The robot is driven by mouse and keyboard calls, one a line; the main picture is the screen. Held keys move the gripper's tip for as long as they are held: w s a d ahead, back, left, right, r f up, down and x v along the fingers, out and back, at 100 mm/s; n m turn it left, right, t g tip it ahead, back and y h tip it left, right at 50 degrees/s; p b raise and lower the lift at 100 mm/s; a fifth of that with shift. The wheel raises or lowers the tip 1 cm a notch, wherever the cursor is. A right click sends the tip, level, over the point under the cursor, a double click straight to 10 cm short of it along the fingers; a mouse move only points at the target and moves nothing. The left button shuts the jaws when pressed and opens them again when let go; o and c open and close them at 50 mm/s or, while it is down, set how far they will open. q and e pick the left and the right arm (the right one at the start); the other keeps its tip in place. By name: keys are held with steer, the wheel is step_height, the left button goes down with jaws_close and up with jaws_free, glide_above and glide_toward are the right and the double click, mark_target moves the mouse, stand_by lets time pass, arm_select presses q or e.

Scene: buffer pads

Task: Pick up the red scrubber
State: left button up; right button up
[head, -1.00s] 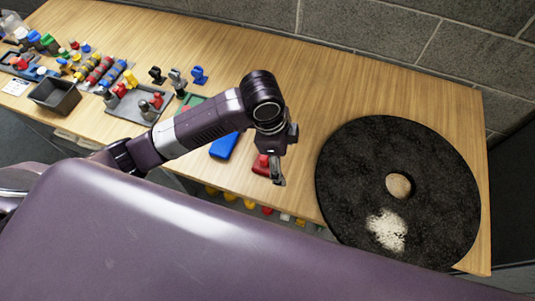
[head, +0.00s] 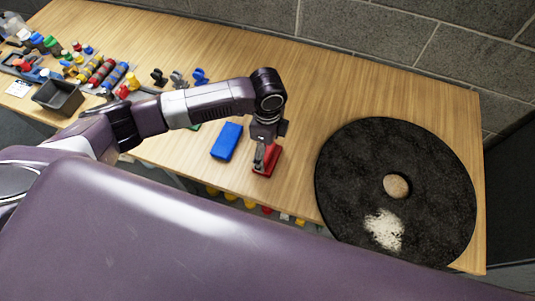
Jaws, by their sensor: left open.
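The red scrubber (head: 271,163) lies on the wooden table near its front edge, between a blue block and a large black pad. My left gripper (head: 262,166) is over the red scrubber, pointing down, and covers part of it. It is open; whether the fingers touch the scrubber cannot be told from this view. My right gripper is not in view.
The blue block (head: 227,141) lies just left of the red scrubber. The round black pad (head: 345,170) with a centre hole fills the table's right end. A dark bin (head: 58,97) and several small coloured parts stand at the left. The back middle of the table (head: 340,90) is clear.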

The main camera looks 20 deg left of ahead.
mark_target(267, 151)
arm_select(q)
steer(key=shift+f, duration=0.3)
steer(key=shift+c, duration=0.6)
steer(key=c, duration=1.2)
steer(key=shift+o, duration=0.2)
steer(key=shift+r, duration=0.1)
step_height(267, 151, up, 20)
steer(key=b, duration=0.2)
